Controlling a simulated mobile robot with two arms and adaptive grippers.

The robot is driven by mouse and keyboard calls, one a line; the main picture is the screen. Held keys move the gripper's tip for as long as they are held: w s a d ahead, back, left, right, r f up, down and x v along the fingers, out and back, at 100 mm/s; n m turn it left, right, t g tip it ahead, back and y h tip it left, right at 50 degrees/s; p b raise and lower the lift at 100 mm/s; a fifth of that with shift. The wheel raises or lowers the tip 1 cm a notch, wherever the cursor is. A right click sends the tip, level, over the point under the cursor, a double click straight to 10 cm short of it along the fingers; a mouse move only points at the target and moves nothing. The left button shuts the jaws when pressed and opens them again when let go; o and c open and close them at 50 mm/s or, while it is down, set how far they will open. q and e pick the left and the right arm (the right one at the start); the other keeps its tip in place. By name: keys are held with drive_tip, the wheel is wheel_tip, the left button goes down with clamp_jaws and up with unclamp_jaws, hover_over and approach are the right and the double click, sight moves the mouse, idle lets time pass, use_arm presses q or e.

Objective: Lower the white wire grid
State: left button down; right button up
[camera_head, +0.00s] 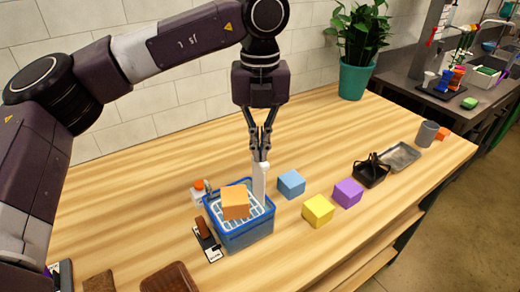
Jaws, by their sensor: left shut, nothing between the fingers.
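The white wire grid (226,214) sits in the top of a blue bin (246,237). An orange block (235,203) covers part of the grid. A white upright post (259,180) rises at the bin's back right edge; I cannot tell whether it is joined to the grid. My left gripper (261,157) points straight down right at the top of this post. Its fingers are shut with nothing between them. I cannot tell whether the fingertips touch the post. My right gripper is out of view.
Blue (291,184), yellow (318,210) and purple (347,193) blocks stand right of the bin. A black tray (371,174), metal tray (400,156) and grey cup (427,133) lie further right. A potted plant (355,80) stands behind.

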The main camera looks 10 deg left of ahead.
sight(260, 169)
use_arm(q)
drive_tip(key=shift+f, duration=0.15)
drive_tip(key=shift+f+b, duration=1.25)
drive_tip(key=shift+f, duration=0.2)
drive_tip(key=shift+f+b, duration=0.75)
drive_tip(key=shift+f, duration=0.15)
drive_tip(key=shift+f, duration=0.2)
drive_tip(key=shift+r+p, duration=1.55)
drive_tip(key=shift+r, duration=1.05)
drive_tip(key=shift+f, duration=0.15)
